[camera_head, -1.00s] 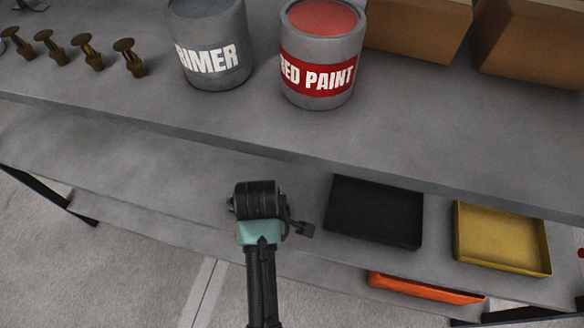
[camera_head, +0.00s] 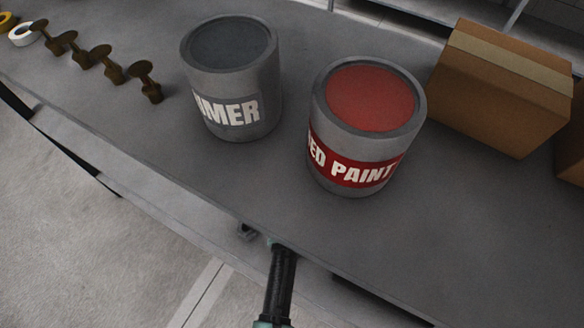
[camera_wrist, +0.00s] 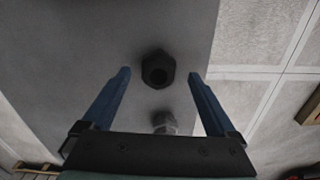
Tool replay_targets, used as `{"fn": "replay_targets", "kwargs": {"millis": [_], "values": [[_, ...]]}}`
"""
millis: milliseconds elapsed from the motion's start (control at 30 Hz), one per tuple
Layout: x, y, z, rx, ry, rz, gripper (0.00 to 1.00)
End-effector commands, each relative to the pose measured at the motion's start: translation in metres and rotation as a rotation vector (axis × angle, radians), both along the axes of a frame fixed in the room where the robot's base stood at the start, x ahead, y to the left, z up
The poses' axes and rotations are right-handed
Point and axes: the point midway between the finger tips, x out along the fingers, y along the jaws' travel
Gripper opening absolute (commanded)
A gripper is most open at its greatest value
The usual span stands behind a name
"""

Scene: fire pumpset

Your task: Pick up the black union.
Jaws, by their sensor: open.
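The black union (camera_wrist: 157,66) shows in the wrist view as a dark, faceted piece with a round hole, on a grey shelf surface (camera_wrist: 95,40). My gripper (camera_wrist: 160,75) is open, with its two blue fingers on either side of the union in the picture. Nothing is held, and I cannot tell how far the fingertips are from the union. A second, greyish fitting (camera_wrist: 163,120) is nearer the palm and partly hidden by it. In the head view my gripper is hidden under the top shelf, and the union does not show.
The top shelf (camera_head: 240,175) bears a primer can (camera_head: 230,80), a red paint can (camera_head: 365,125), a cardboard box (camera_head: 500,90) and several brass sprinkler-like parts (camera_head: 145,80). Its front edge lies over my arm. Open floor (camera_head: 70,235) is at the left.

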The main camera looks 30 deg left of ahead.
Motion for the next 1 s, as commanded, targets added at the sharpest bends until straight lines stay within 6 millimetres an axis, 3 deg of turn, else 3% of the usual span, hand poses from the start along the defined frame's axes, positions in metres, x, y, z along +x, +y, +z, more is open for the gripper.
{"fn": "replay_targets", "kwargs": {"millis": [200,467,1000], "values": [[0.000,0.000,-0.024,0.000,0.001,-0.001,0.93],[0.001,0.000,-0.026,0.001,-0.001,-0.001,0.93],[0.001,0.000,-0.026,0.001,-0.001,-0.001,0.00]]}}
